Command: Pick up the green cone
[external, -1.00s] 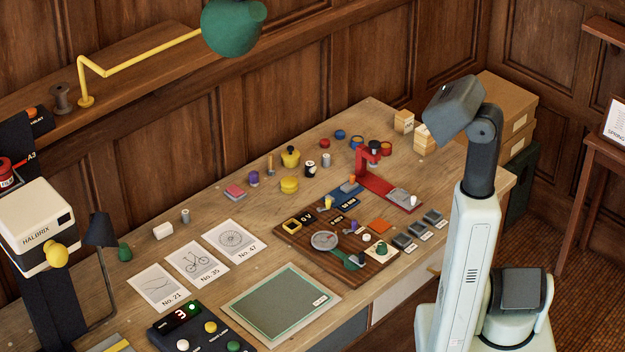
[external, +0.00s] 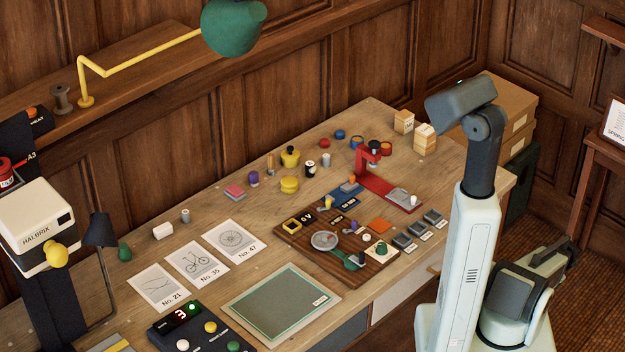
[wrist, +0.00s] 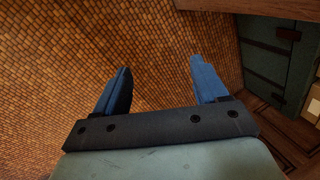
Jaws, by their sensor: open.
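A small dark green piece (external: 124,251), roughly cone-shaped with a rounded top, stands on the left part of the wooden desk (external: 330,150), beside the dark lamp and behind the picture cards. It looks upright. My gripper (wrist: 162,82) is open and empty in the wrist view, its two blue fingers apart over the tiled floor. The green piece is not in the wrist view.
A white cylinder (external: 163,231) and a grey one (external: 185,215) stand right of the green piece. A dark desk lamp (external: 101,232) and a white Halbrix box (external: 36,225) stand left. A green lamp shade (external: 232,27) hangs above. The desk's middle holds many small parts.

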